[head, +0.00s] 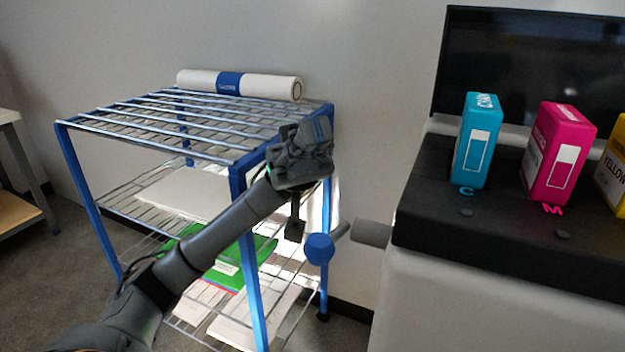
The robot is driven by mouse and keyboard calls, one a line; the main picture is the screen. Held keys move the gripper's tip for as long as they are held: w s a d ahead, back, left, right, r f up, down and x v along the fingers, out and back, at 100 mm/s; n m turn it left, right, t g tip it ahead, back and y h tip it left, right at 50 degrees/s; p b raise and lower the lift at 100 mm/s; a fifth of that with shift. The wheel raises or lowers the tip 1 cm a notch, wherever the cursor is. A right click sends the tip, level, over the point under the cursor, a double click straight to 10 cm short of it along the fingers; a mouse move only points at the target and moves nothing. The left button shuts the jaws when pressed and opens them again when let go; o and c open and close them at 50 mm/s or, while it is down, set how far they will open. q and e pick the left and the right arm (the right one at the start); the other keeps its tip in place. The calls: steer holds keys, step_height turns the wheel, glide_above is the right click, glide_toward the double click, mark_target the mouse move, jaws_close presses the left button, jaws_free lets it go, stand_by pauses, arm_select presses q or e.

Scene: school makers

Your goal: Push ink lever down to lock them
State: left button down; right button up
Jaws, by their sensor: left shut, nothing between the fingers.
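The ink lever has a round blue knob (319,248) on a short grey rod. The rod meets a grey stub (370,233) on the left side of the printer (470,310). The lever sticks out left and toward me. My left gripper (294,229) is shut and empty, fingers pointing down. Its fingertips appear just up and left of the knob in the picture; I cannot tell whether they touch it. A cyan cartridge (476,142), a magenta cartridge (558,152) and a yellow cartridge (614,165) stand upright in the black top tray (420,222). My right gripper is out of view.
A blue-framed wire rack (245,200) stands behind and left of my left arm, close to it. A white roll with a blue band (229,83) lies on top. Paper and a green pack (228,268) lie on its shelves. A dark screen (530,65) stands behind the cartridges.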

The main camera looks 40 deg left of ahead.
arm_select(q)
step_height(320, 180, up, 2)
steer(key=shift+r, duration=0.15)
stand_by(0.6)
